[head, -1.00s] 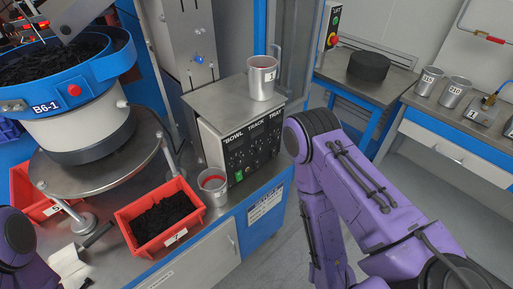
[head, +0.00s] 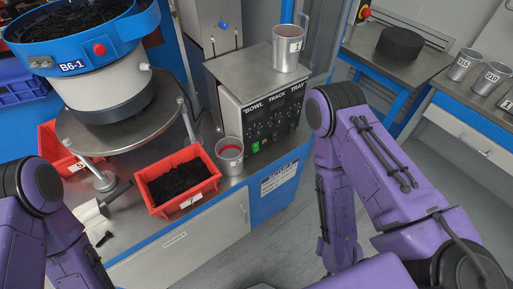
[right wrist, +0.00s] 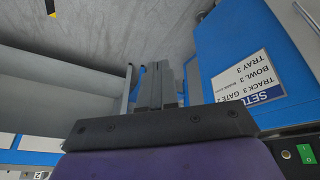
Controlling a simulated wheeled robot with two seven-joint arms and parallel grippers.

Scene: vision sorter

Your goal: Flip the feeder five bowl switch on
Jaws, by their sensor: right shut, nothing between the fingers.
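A control box (head: 233,121) stands on the bench in the head view, its dark front panel lettered BOWL, TRACK and TRAY. Small controls (head: 270,122) sit on that panel, too small to tell their positions. No number five is readable on it. The bowl feeder (head: 90,75) beside it is labelled B6-1. My right gripper (right wrist: 160,86) is shut and empty in the right wrist view, its fingers close together near a blue cabinet side with a white setup label (right wrist: 243,85). The head view does not show it. My left arm is at lower left; its gripper is not visible.
A metal cup (head: 288,48) stands on the box and another (head: 229,158) beside it. A red bin (head: 208,188) of black parts sits in front, a second red bin (head: 50,143) behind. A green switch (right wrist: 306,153) shows at the wrist view's edge. Floor right of the bench is open.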

